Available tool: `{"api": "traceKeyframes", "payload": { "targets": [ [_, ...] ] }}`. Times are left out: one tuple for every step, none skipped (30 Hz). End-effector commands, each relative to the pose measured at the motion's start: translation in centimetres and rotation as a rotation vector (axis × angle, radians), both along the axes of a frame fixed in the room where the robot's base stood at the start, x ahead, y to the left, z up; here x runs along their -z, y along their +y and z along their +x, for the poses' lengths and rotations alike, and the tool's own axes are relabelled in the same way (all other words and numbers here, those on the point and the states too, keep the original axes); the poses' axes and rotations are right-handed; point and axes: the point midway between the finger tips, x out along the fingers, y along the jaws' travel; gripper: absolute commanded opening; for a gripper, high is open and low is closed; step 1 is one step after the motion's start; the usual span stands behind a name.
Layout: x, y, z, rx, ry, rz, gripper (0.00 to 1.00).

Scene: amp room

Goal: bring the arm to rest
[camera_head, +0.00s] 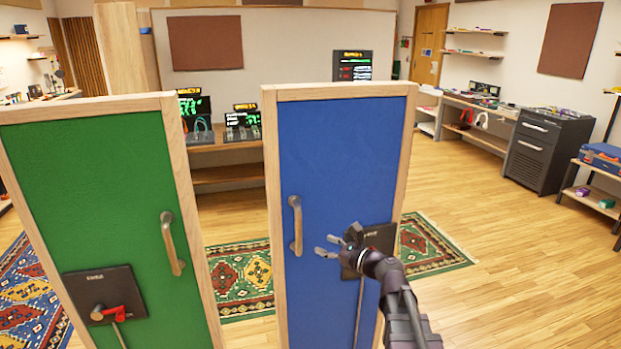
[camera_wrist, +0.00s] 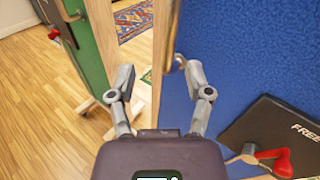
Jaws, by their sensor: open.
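My gripper (camera_head: 330,246) is open and empty in the head view, in front of the blue panel (camera_head: 335,150) and just right of its wooden handle (camera_head: 296,225). In the wrist view my gripper (camera_wrist: 160,88) has its two fingers spread apart, with nothing between them. The blue panel (camera_wrist: 255,60) fills the right of that view. A black plate (camera_wrist: 280,135) with a red lever (camera_wrist: 268,155) is on it; in the head view my arm partly covers the plate.
A green panel (camera_head: 95,190) with a handle (camera_head: 172,243) and a red lever (camera_head: 118,313) stands at left. A gap separates the panels. Patterned rugs (camera_head: 430,245) lie behind. A dark cabinet (camera_head: 548,150) and shelves stand at right. The wooden floor (camera_head: 520,290) at right is clear.

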Motion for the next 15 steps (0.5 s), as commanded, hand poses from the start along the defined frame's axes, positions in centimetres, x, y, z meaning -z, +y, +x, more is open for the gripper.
{"api": "traceKeyframes", "payload": {
  "targets": [
    [0.1, 0.3, -0.5, -0.019, -0.021, -0.054, 0.65],
    [0.3, 0.4, -0.8, -0.032, -0.037, -0.092, 0.65],
    [0.6, 0.7, -1.2, -0.053, -0.060, -0.149, 0.65],
    [0.8, 0.8, -1.5, -0.071, -0.079, -0.196, 0.65],
    [1.1, 1.0, -1.9, -0.090, -0.100, -0.246, 0.65],
    [1.6, 1.1, -2.4, -0.122, -0.127, -0.317, 0.65],
    [2.0, 1.3, -2.8, -0.146, -0.149, -0.370, 0.65],
    [2.3, 1.3, -3.3, -0.173, -0.172, -0.426, 0.65],
    [2.8, 1.4, -3.8, -0.210, -0.202, -0.500, 0.65],
    [3.2, 1.5, -4.3, -0.240, -0.224, -0.556, 0.65],
    [3.6, 1.5, -4.7, -0.271, -0.247, -0.609, 0.65],
    [4.1, 1.4, -5.3, -0.313, -0.275, -0.680, 0.65],
    [4.5, 1.3, -5.8, -0.347, -0.297, -0.732, 0.65],
    [4.9, 1.2, -6.2, -0.380, -0.317, -0.784, 0.65],
    [5.4, 1.0, -6.9, -0.428, -0.345, -0.850, 0.65]
  ]
}}
